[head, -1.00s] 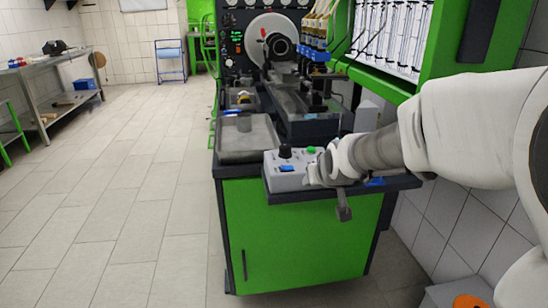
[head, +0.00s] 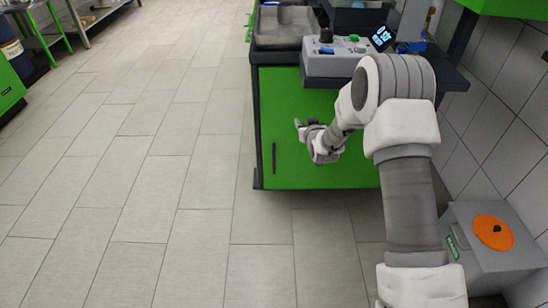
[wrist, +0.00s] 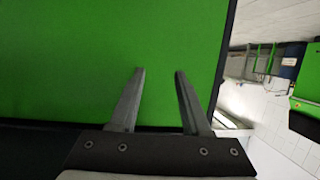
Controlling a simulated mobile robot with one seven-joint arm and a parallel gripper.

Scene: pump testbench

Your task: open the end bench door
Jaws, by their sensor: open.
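The end bench door (head: 335,172) is a flat green panel in a dark frame on the near end of the bench. It looks closed. Its dark vertical handle (head: 273,157) is near the door's left edge. My gripper (head: 299,126) is in front of the door, to the right of the handle and a little above its middle. In the wrist view my gripper (wrist: 158,73) is open with nothing between its fingers, and the green door (wrist: 90,55) fills much of the picture. I cannot make out the handle in the wrist view.
A grey control box (head: 335,62) sits on the bench top above the door. A grey box with an orange disc (head: 493,232) stands on the floor at the right, by the tiled wall. The tiled floor (head: 170,170) left of the bench is clear.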

